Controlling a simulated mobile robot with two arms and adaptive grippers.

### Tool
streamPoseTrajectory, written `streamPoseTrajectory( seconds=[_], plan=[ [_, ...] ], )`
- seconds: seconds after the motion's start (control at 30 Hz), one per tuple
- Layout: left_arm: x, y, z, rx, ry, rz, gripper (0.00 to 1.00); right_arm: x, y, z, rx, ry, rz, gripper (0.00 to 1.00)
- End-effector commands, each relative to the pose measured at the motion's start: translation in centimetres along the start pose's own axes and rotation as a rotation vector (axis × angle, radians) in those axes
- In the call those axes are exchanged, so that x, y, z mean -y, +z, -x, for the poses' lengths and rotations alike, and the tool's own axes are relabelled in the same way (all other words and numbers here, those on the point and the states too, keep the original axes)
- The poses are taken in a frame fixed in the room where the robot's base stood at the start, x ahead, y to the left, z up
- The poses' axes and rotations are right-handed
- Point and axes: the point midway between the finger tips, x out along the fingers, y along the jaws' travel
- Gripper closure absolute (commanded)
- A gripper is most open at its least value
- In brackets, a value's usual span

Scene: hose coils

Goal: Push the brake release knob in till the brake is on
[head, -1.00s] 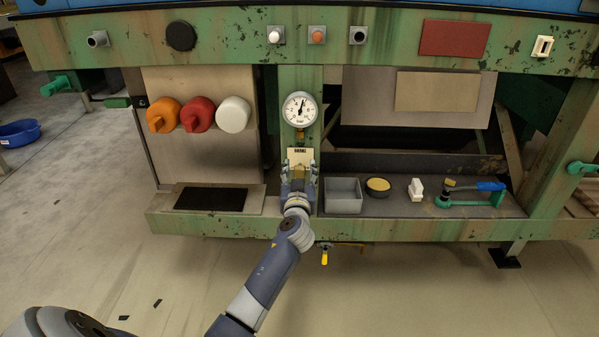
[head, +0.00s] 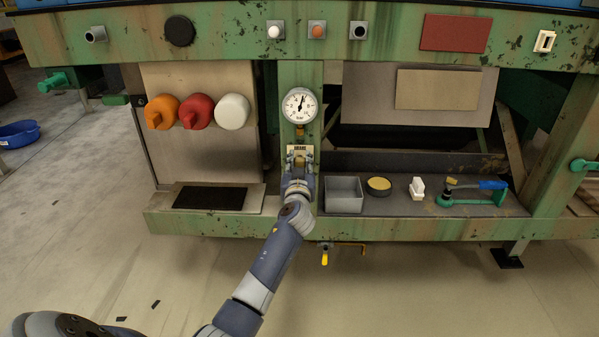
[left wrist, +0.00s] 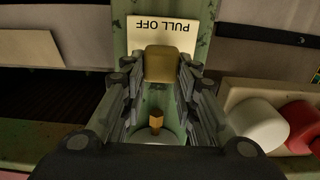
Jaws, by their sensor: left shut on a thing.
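The brake release knob (left wrist: 161,63) is a tan, blocky knob in front of a cream plate lettered "PULL OFF" (left wrist: 162,33), which appears upside down in the left wrist view. In the head view the plate (head: 300,149) is on the green post below the gauge. My left gripper (head: 300,158) is at the knob, mostly covering it there. In the left wrist view its fingers (left wrist: 162,68) are shut on the knob, one on each side. How far the knob stands out from the post cannot be told. My right gripper is not in view.
A round pressure gauge (head: 299,105) is just above the plate, with a brass fitting (left wrist: 156,122) under it. Orange, red and white (head: 232,113) round caps are to the left. A grey bin (head: 344,194) is close on the right. A yellow-handled valve (head: 325,256) is below.

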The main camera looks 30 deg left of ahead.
Motion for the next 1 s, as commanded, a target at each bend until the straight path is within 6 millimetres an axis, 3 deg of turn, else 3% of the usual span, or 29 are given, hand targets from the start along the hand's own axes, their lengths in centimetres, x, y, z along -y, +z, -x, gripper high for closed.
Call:
streamPoseTrajectory(
  seconds=[0.3,0.33,0.4,0.43,0.8,1.0],
  plan=[
    [0.1,-0.1,-0.5,-0.001,0.000,0.000,1.00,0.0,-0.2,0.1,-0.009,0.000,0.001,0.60],
    [0.1,-0.2,-0.5,-0.002,0.000,0.000,0.70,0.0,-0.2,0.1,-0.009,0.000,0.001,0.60],
    [0.1,-0.2,-0.5,-0.002,0.000,0.000,0.54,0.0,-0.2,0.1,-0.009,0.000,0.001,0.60],
    [0.1,-0.2,-0.5,-0.002,0.000,0.000,0.52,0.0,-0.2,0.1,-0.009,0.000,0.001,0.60],
    [0.0,0.0,-0.2,0.001,0.001,0.000,0.52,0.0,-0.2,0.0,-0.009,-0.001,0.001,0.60],
    [-0.1,0.1,1.9,0.002,0.002,0.001,0.52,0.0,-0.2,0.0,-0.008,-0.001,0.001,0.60]
  ],
)
